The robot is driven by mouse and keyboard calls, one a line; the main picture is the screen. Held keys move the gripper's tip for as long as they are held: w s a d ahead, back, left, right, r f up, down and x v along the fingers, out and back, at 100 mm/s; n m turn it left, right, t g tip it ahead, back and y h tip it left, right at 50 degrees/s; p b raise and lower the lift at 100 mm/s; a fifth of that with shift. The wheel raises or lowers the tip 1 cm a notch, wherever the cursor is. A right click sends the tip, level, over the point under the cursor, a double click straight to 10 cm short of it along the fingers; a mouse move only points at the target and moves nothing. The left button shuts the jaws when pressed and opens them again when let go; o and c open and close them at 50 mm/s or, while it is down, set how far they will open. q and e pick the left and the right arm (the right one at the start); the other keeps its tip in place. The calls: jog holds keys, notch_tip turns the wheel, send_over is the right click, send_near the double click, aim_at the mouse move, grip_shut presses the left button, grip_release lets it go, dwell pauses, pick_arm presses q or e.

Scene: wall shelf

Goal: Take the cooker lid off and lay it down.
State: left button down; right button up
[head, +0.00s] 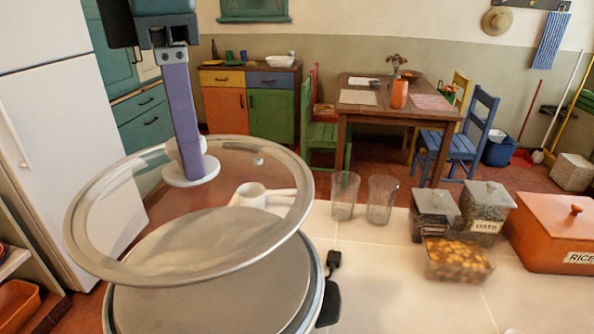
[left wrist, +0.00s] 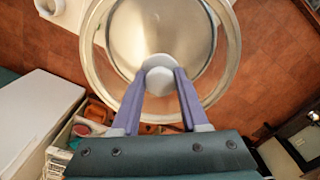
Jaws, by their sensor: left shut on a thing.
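The cooker lid (head: 150,276) is a clear glass disc with a metal rim and a white knob (head: 190,176). My left gripper (head: 188,155) comes down from above and is shut on the knob. The lid hangs tilted above the round metal cooker (head: 230,300), with its rim overlapping the cooker in the head view. In the left wrist view my left gripper's fingers (left wrist: 160,82) close on the knob, and the lid (left wrist: 232,75) spreads around it with the cooker showing through the glass. My right gripper is not in view.
A white cup with a handle (head: 252,194) shows through the lid. Two glasses (head: 381,199), two lidded canisters (head: 484,212), a clear box of food (head: 457,262) and an orange rice box (head: 560,230) stand on the pale counter (head: 400,290). The counter's front middle is clear.

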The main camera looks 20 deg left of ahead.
pick_arm(q)
notch_tip(320, 180, up, 8)
jog(key=shift+f+p, duration=0.1)
jog(key=shift+p, duration=0.55)
jog(key=shift+r+p, duration=0.3)
jog(key=shift+r, duration=0.3)
notch_tip(320, 180, up, 2)
jog(key=shift+r+p, duration=0.2)
jog(key=shift+p, duration=0.85)
